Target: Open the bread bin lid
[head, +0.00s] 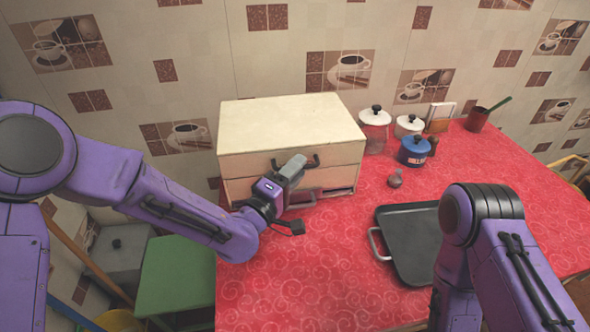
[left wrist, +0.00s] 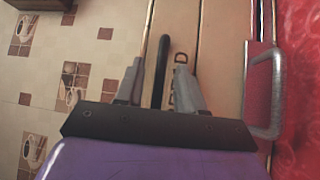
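The cream bread bin (head: 290,125) stands at the back left of the red counter with its lid down. A dark bar handle (head: 313,161) shows on its front, partly hidden by my left gripper (head: 292,167). In the left wrist view the dark handle (left wrist: 162,70) lies between the two separated fingers of my left gripper (left wrist: 157,82), with gaps beside it. I cannot tell whether the fingertips reach around it. Part of some lettering shows beside one finger. My right arm is at the lower right of the head view; its gripper is out of view.
A metal pull (left wrist: 266,90) sticks out low on the bin's front. A dark tray (head: 412,245) lies on the red counter (head: 290,285) at right. Canisters, including a blue pot (head: 414,152), stand right of the bin. A small brownish item (head: 395,179) sits nearby.

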